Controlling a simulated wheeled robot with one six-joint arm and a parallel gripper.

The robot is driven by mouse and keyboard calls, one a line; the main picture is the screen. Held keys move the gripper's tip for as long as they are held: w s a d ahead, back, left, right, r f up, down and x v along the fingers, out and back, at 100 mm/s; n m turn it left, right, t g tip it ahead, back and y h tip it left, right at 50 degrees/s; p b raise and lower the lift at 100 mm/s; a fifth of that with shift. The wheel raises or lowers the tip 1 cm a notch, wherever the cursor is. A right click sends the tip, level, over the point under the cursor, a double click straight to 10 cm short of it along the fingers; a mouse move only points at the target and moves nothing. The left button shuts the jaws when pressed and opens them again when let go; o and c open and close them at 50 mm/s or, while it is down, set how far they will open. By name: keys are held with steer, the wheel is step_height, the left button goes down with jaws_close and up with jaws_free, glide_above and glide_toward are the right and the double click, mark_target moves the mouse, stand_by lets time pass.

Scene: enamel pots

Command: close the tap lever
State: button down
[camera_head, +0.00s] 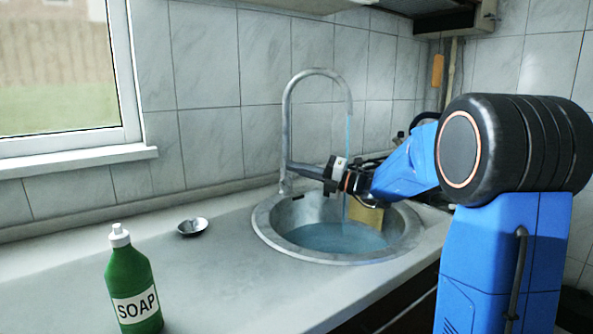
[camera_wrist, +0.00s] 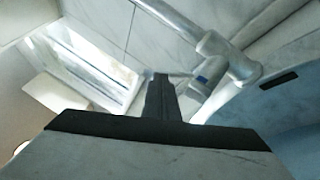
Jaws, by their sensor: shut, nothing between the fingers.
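The tap (camera_head: 287,120) is a tall grey gooseneck at the back left of the sink, and a stream of water runs from its spout. In the wrist view the tap's column (camera_wrist: 180,22) slants across the top, with a short side body (camera_wrist: 212,45) near its foot. A light lever-like piece with a blue mark (camera_wrist: 202,79) sits beside it, close to the fingers. My gripper (camera_head: 291,165) is shut and empty, its tip at the lower part of the tap. In the wrist view its fingertips (camera_wrist: 160,76) are close to the lever; contact cannot be told. The head view hides the lever.
The round metal sink (camera_head: 262,222) holds water, and a yellowish block (camera_head: 366,217) is at its back right. A green soap bottle (camera_head: 133,285) and a small metal dish (camera_head: 192,226) stand on the counter to the left. The tiled wall (camera_head: 210,70) is close behind the tap.

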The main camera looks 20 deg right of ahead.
steer(key=shift+w+r, duration=0.1)
steer(key=shift+m+h, duration=0.4)
steer(key=shift+m, duration=0.5)
steer(key=shift+w+d+r, duration=0.25)
steer(key=shift+w+r, duration=0.25)
steer(key=shift+w, duration=0.35)
steer(key=shift+w+d+r, duration=0.25)
steer(key=shift+w+r, duration=0.25)
steer(key=shift+w, duration=0.35)
steer(key=shift+d, duration=0.1)
